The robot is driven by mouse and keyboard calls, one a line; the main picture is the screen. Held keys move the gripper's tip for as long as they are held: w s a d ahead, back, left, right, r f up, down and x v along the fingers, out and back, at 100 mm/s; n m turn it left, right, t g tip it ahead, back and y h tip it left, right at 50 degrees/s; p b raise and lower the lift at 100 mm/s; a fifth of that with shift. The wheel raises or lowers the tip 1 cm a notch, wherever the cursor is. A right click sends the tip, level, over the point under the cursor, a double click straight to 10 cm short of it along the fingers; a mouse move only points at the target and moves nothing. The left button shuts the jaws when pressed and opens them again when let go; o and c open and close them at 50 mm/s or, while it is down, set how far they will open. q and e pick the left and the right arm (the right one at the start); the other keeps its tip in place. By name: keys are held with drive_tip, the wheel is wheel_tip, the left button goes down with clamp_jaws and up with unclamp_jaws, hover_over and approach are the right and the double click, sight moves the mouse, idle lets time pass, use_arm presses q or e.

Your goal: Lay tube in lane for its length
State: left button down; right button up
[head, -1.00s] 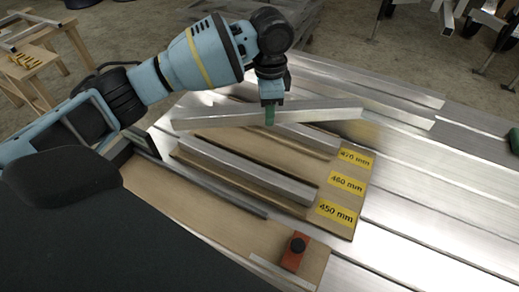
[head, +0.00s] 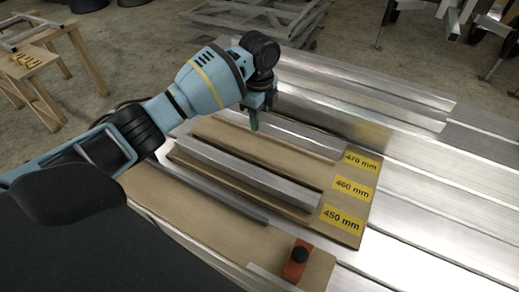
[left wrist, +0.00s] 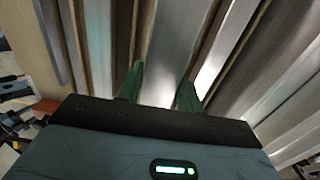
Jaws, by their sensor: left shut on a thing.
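My left gripper (head: 253,120) is shut on a long silvery aluminium tube (head: 300,138). The tube runs parallel to the lanes at the far side of the tan board, its right end by the 470 mm label (head: 361,161). I cannot tell whether it rests fully on the lane floor. In the left wrist view the green fingers (left wrist: 160,88) stand on both sides of the bright tube (left wrist: 168,58). Another tube (head: 250,180) lies in a nearer lane, towards the 460 mm (head: 352,189) and 450 mm (head: 341,219) labels. My right gripper is out of view.
A red block with a black knob (head: 297,260) sits on the near wooden board (head: 225,243). A dark bar (head: 215,192) lies along that board. Ribbed aluminium decking (head: 430,205) extends right and is clear. A wooden stand (head: 45,60) is at the far left.

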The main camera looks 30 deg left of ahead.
sight(259, 150)
use_arm(q)
wheel_tip(259, 150, down, 10)
drive_tip(key=shift+r+b, duration=0.15)
drive_tip(key=shift+b, duration=0.75)
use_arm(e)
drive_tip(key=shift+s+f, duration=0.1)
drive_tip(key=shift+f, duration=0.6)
use_arm(q)
drive_tip(key=shift+f, duration=0.2)
drive_tip(key=c, duration=0.9)
unclamp_jaws()
drive_tip(key=shift+f, duration=0.1)
wheel_tip(259, 150, up, 11)
drive_tip(key=shift+f+p, duration=0.15)
drive_tip(key=shift+p, duration=0.8)
drive_tip(key=shift+r, duration=0.85)
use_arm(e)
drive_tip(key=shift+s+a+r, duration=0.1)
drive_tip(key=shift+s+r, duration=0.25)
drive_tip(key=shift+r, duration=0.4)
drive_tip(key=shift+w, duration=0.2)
